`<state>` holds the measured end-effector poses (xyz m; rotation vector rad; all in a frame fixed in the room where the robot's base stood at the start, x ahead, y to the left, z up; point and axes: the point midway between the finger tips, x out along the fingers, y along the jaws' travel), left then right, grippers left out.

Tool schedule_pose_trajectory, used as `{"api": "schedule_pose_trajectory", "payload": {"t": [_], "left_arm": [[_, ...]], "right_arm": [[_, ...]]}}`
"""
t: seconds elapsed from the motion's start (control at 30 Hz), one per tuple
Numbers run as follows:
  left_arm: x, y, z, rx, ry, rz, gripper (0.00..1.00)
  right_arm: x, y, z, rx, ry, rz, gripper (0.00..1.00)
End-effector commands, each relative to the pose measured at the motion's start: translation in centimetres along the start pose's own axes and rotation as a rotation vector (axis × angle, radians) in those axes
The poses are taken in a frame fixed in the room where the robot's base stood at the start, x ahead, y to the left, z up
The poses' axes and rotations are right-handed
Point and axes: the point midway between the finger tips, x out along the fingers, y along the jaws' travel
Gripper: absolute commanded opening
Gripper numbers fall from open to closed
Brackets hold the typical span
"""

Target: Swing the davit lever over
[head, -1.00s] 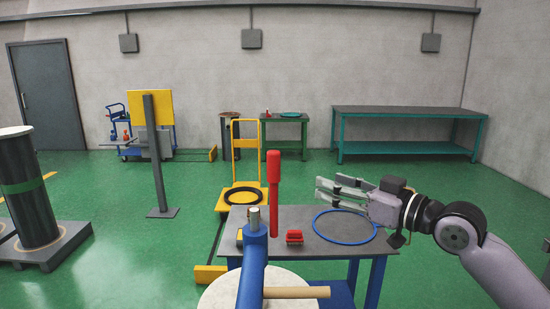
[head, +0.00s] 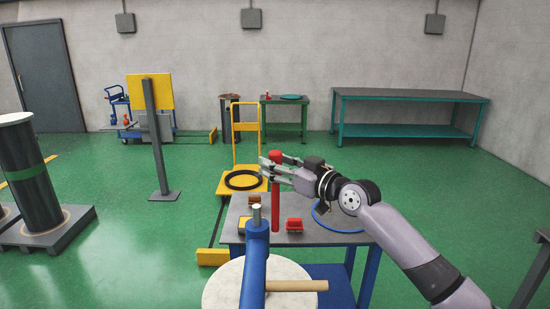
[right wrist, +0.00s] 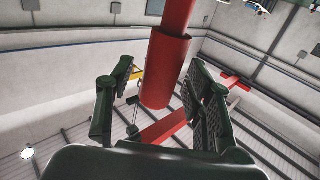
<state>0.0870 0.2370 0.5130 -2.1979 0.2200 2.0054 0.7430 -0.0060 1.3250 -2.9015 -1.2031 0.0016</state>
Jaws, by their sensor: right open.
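A red upright lever with a thicker grip at its top (head: 276,156) stands behind the blue post (head: 256,262) in the head view. My right gripper (head: 270,168) is at the height of this grip, its fingers overlapping it. In the right wrist view the red grip (right wrist: 165,68) appears between the two open fingers of my right gripper (right wrist: 160,98); contact with the pads cannot be made out. The blue post has a grey pin on top and a wooden bar (head: 297,286) sticking out to the right. My left gripper is out of view.
A small table (head: 323,238) bears a red brush-like block (head: 294,224) and a blue ring (head: 335,228), partly hidden by my right arm. A yellow trolley with a black ring (head: 244,180) stands behind.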

Motion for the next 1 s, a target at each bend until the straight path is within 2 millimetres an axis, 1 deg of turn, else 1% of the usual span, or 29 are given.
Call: {"api": "schedule_pose_trajectory", "payload": {"t": [0.03,0.17,0.47,1.0], "left_arm": [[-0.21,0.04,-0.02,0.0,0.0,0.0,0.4],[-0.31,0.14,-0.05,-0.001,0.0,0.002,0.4],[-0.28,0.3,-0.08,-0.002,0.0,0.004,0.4],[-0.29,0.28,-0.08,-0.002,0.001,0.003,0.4]], "right_arm": [[0.4,0.02,-0.09,0.001,0.0,0.001,0.48],[0.94,0.0,-0.01,0.0,0.0,0.001,0.48],[1.03,0.0,0.05,-0.001,0.0,0.001,0.47],[0.99,0.03,0.05,-0.001,0.0,0.001,0.11]]}}
